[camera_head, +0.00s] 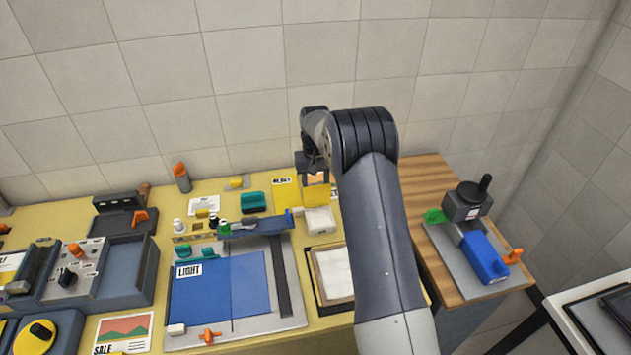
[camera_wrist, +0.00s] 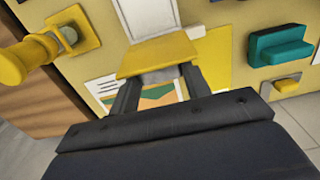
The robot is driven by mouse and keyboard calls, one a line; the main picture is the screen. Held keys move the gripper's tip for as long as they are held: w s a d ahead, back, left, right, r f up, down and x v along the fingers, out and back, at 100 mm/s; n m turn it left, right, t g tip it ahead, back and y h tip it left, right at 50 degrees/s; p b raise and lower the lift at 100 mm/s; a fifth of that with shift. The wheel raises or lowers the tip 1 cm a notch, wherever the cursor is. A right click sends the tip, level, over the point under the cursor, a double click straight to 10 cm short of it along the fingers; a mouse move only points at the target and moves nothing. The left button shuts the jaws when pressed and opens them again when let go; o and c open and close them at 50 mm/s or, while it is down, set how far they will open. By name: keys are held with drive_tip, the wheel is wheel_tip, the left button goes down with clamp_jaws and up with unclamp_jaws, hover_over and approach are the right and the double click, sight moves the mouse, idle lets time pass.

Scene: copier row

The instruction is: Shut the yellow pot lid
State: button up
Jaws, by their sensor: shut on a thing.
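The yellow pot lid (camera_head: 316,195) stands tilted up at the back edge of a small white pot (camera_head: 320,221). In the wrist view the lid (camera_wrist: 158,55) is a flat yellow plate at my fingertips, with part of the white pot (camera_wrist: 148,18) beyond it. My gripper (camera_head: 314,177) comes down on the lid from behind and above. In the wrist view my gripper (camera_wrist: 160,77) has a finger at either side of the lid's near edge and is shut on it. My arm hides the area right of the pot.
A teal block (camera_head: 253,202) and a small yellow piece (camera_head: 237,183) sit left of the lid. A paper trimmer (camera_head: 225,285) and a framed white pad (camera_head: 333,273) lie in front. A yellow knob (camera_wrist: 28,56) stands nearby in the wrist view. The tiled wall is behind.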

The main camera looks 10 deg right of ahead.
sight(317, 196)
drive_tip(key=shift+b, duration=0.35)
drive_tip(key=s+t+b, duration=0.1)
drive_tip(key=b, duration=0.2)
drive_tip(key=s+t+b, duration=0.1)
drive_tip(key=t+b, duration=0.1)
drive_tip(key=b, duration=0.2)
drive_tip(key=shift+s+f, duration=0.15)
drive_tip(key=shift+f, duration=0.1)
drive_tip(key=s+t+b, duration=0.1)
drive_tip(key=t+b, duration=0.1)
drive_tip(key=b, duration=0.3)
drive_tip(key=shift+s+r, duration=0.15)
drive_tip(key=shift+s, duration=0.25)
drive_tip(key=shift+s+b, duration=0.2)
drive_tip(key=shift+b, duration=0.15)
drive_tip(key=shift+s+f, duration=0.2)
drive_tip(key=shift+s, duration=0.1)
drive_tip(key=o, duration=1.4)
drive_tip(key=shift+r, duration=0.1)
drive_tip(key=shift+r, duration=0.1)
